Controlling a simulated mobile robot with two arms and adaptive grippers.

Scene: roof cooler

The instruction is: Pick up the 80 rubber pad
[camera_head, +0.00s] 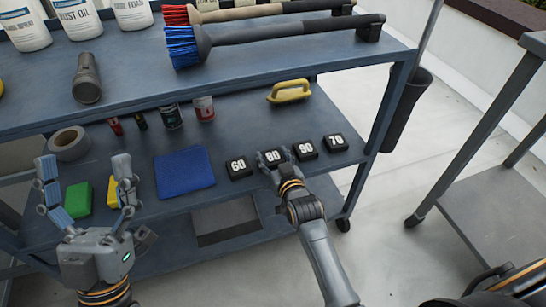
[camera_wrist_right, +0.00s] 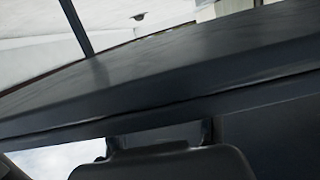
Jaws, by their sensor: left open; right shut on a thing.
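The black 80 rubber pad (camera_head: 272,156) is on the lower shelf of the blue-grey cart, between the 60 pad (camera_head: 239,168) and the 90 pad (camera_head: 304,150). The 70 pad (camera_head: 335,143) is at the right end of the row. My right gripper (camera_head: 271,164) is at the 80 pad and shut on it; its fingers are small and partly hidden in the head view. In the right wrist view a dark block-like shape (camera_wrist_right: 165,163) fills the bottom edge. My left gripper (camera_head: 90,182) is open and empty, at the left in front of the lower shelf.
The upper shelf (camera_head: 235,72) overhangs behind the pads. A blue cloth (camera_head: 184,172), green sponge (camera_head: 78,200), tape roll (camera_head: 69,144) and yellow-handled tool (camera_head: 289,91) lie on the lower shelf. A cart post (camera_head: 385,110) stands right of the pads.

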